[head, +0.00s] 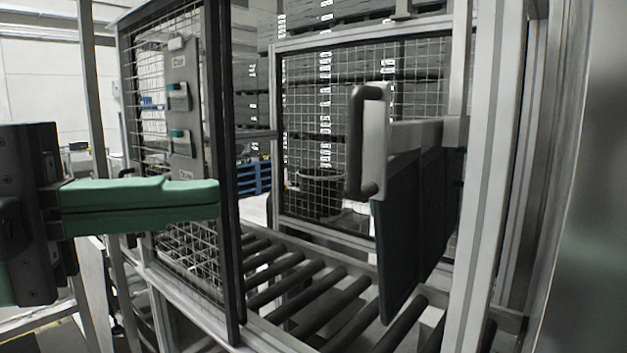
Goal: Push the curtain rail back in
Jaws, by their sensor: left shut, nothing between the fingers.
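The curtain rail (413,134) is a light grey bar on the right side of the frame. Its near end carries a pale plate with a black D-shaped handle (355,145). A dark curtain (412,235) hangs from the rail down to just above the rollers. The rail sticks out past the upright post toward me. My left gripper (216,198) comes in from the left with its green fingers shut together and empty. Its tips are left of the handle and lower, with a clear gap between them. My right gripper is not in view.
A roller conveyor (300,290) runs under the curtain. A mesh door (190,150) with a black frame stands open behind my left fingers. An aluminium post (482,180) stands right of the curtain. Stacked grey crates (410,65) stand behind the rear mesh.

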